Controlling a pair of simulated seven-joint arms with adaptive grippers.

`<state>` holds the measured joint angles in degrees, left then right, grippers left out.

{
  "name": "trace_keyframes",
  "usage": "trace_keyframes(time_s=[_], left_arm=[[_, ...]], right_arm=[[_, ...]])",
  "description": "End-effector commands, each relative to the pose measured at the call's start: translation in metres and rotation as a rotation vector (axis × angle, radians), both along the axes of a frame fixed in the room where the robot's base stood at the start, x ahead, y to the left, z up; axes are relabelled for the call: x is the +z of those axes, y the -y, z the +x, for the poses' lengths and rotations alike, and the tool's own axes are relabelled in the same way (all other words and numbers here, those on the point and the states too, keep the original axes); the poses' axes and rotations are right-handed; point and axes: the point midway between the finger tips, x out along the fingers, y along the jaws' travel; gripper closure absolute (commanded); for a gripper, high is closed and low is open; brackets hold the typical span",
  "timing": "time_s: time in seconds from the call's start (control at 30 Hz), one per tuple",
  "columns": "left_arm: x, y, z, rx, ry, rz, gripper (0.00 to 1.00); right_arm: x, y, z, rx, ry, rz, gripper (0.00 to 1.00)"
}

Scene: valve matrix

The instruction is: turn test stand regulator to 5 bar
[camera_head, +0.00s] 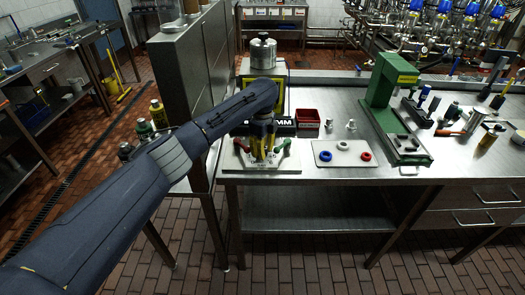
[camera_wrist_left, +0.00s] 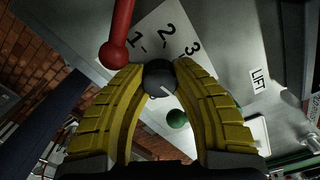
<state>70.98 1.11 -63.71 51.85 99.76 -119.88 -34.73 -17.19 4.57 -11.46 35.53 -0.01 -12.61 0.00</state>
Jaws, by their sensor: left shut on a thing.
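The test stand has a pale base plate (camera_head: 248,165) at the left end of the steel bench, with a red lever (camera_head: 240,145) and a green lever (camera_head: 284,147). My left gripper (camera_head: 263,150) reaches down between them and hides the regulator in the head view. In the left wrist view the yellow fingers are shut on a dark round knob (camera_wrist_left: 158,76) with a white pointer line toward the lower right. The numerals 1, 2 and 3 show on the pale scale plate (camera_wrist_left: 190,25) above it. The knob's exact reading cannot be told. My right gripper is not in view.
In the left wrist view the red lever (camera_wrist_left: 118,35) is beside the left finger, and a green ball (camera_wrist_left: 177,119) shows between the fingers. A red bin (camera_head: 308,119), a white plate with coloured rings (camera_head: 343,153) and a green press (camera_head: 385,85) stand to the right.

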Motion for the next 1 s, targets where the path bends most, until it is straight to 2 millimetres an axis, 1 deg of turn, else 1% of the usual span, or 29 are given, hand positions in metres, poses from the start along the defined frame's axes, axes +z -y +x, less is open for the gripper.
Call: trace_keyframes(time_s=[0.23, 0.57, 0.6, 0.83, 0.87, 1.0], left_arm=[[0.0001, 0.0024, -0.0011, -0.032, -0.001, -0.004, 1.00], [-0.0001, 0.0026, -0.0013, -0.033, -0.002, -0.005, 1.00], [-0.0001, 0.0026, -0.0013, -0.033, -0.002, -0.004, 0.71], [-0.0002, 0.0015, -0.0008, -0.031, -0.002, -0.003, 0.45], [-0.0002, 0.0013, -0.0007, -0.031, -0.002, -0.003, 0.43], [-0.0001, 0.0009, -0.0006, -0.030, -0.001, -0.002, 0.43]], right_arm=[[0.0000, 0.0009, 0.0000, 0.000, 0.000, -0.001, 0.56], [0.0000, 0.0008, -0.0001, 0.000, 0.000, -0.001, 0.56], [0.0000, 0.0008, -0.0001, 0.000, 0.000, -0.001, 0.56], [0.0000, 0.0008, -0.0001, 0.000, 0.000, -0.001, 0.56], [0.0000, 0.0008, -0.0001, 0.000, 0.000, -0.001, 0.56], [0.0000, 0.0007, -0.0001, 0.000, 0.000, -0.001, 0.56]])
